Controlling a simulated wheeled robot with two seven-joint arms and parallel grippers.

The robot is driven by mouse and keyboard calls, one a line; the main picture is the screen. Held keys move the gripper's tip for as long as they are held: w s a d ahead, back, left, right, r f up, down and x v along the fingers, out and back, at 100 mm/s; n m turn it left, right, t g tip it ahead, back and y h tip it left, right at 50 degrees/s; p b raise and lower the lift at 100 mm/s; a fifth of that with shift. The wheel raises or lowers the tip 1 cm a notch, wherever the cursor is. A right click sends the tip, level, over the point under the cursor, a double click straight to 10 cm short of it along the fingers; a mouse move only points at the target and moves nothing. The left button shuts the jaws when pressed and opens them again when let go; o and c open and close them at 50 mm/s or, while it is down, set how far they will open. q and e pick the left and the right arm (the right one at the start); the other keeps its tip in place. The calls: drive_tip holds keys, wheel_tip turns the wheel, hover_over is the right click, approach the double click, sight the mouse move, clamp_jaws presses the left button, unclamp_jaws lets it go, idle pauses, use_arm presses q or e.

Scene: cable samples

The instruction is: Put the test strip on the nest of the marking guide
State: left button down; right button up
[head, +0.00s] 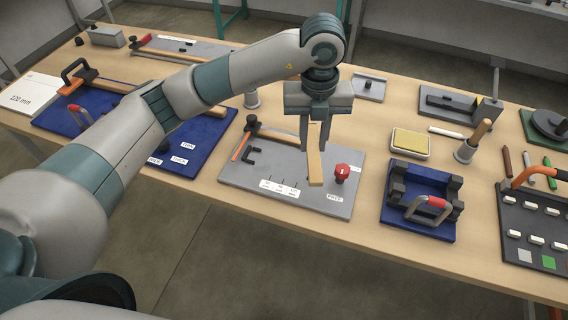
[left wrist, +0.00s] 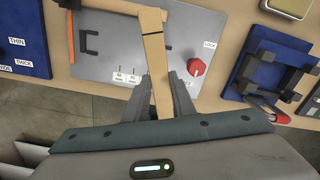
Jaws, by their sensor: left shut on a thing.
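The test strip, a flat tan piece of wood (head: 315,168), hangs between the fingers of my left gripper (head: 316,145). In the left wrist view the strip (left wrist: 155,58) runs lengthwise between the fingertips (left wrist: 162,95), with a dark line across it near its far end. The marking guide is a grey plate (head: 331,204) with a white scale label, a red knob (head: 342,172) and a black C-shaped bracket (head: 250,155). The strip is over the plate, left of the red knob; I cannot tell whether it touches. Which part is the nest is unclear. My right gripper is out of view.
Blue boards with tools (head: 205,142) lie to the left. A blue fixture with a red-topped handle (head: 420,236) stands right of the guide. The table's front edge is close.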

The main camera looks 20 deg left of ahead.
use_arm(q)
drive_tip(key=d+n, duration=0.1)
drive_tip(key=n, duration=0.3)
drive_tip(key=w+d+n, duration=0.1)
drive_tip(key=d+n, duration=0.1)
drive_tip(key=n, duration=0.3)
drive_tip(key=w+d+n, duration=0.1)
drive_tip(key=n, duration=0.4)
drive_tip(key=shift+d+r, duration=0.15)
drive_tip(key=shift+r, duration=0.25)
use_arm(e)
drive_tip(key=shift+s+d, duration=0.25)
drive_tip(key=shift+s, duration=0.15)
